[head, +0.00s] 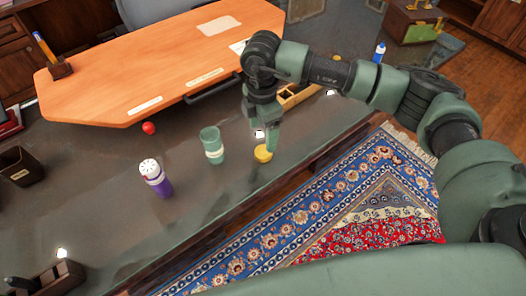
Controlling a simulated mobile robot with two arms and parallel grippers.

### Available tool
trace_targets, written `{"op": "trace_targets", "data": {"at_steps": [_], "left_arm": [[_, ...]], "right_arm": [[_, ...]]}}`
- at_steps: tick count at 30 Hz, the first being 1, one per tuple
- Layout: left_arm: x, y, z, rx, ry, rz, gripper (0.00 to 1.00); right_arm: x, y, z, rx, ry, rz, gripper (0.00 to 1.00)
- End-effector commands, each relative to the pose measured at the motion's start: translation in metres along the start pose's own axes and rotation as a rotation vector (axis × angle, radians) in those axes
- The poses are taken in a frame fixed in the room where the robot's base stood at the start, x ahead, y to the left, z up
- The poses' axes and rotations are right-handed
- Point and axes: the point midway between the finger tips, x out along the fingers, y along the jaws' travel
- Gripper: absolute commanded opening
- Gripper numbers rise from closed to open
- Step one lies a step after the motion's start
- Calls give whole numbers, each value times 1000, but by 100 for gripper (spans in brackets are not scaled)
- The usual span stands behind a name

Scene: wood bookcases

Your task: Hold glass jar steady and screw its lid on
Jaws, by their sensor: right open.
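My left gripper is not in view.
A purple shaker with a white top (156,178) stands left of the jar. A red ball (149,128) lies behind. An orange board (150,70) covers the far side. A wooden tray (298,94) sits behind my right gripper. A dark cup (20,166) is far left.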

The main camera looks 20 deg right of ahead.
Motion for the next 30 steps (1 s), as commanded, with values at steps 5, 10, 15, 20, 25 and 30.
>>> {"op": "trace_targets", "data": {"at_steps": [5, 10, 15, 20, 25, 30], "left_arm": [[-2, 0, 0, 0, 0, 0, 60], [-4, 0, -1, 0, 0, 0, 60], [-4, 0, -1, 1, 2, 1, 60], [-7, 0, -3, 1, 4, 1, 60], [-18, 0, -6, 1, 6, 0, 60], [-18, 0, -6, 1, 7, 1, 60]], "right_arm": [[10, -1, -1, -2, 2, -2, 74], [26, 0, -1, -3, 3, -1, 74], [26, 0, -1, -3, 3, 0, 74], [32, -1, -1, -3, 3, -3, 74], [56, -4, -1, -2, 3, -4, 74], [76, -3, -1, -2, 3, -2, 74]]}}
